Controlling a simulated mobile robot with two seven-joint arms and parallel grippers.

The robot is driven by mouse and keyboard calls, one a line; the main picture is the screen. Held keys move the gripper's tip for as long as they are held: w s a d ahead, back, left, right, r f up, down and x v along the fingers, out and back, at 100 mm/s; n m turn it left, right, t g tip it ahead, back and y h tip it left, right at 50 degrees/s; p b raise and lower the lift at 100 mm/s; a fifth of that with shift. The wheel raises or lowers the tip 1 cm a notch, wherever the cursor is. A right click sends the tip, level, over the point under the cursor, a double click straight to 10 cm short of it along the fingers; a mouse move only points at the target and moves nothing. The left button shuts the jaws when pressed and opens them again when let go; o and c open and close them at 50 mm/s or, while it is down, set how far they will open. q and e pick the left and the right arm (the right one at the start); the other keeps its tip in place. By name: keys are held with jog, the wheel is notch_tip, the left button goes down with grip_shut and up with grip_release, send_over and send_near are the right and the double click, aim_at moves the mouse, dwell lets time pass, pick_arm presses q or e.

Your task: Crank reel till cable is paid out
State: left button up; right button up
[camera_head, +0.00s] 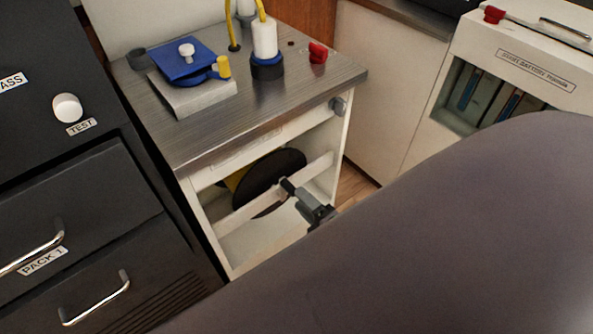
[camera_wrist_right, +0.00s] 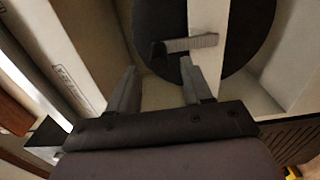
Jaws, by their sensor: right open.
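The cable reel (camera_head: 270,183) is a dark round disc inside the open-fronted white cabinet, behind a white crossbar. In the right wrist view, the reel (camera_wrist_right: 240,45) fills the upper right, and a grey crank arm (camera_wrist_right: 192,43) with a dark handle (camera_wrist_right: 158,54) crosses the white bar. My right gripper (camera_head: 303,200) is at the cabinet front, close to the crossbar. In the wrist view, its two fingers (camera_wrist_right: 157,80) are apart and empty, just short of the handle. My left gripper is out of view.
On the cabinet top (camera_head: 190,145) are a blue clamp-like fixture (camera_head: 185,65), a white plug with blue base (camera_head: 265,45) and a red knob (camera_head: 318,53). A black drawer unit (camera_head: 80,220) stands left. A battery module (camera_head: 510,75) is right. My arm covers the lower right.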

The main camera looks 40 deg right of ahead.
jog(key=shift+s+d, duration=0.1)
jog(key=shift+s, duration=1.45)
jog(key=shift+r, duration=0.1)
jog(key=s+a+r+m+g+p, duration=0.7)
jog(key=s+a+r+m+p, duration=0.1)
jog(key=m, duration=0.8)
notch_tip(320, 180, up, 2)
jog(key=shift+s+r+m+g+y+p, duration=0.1)
jog(key=shift+s+m+g+y+p, duration=0.25)
jog(key=shift+s+p, duration=0.55)
jog(key=shift+w+d, duration=0.1)
jog(key=shift+w, duration=0.05)
jog(key=shift+d, duration=0.1)
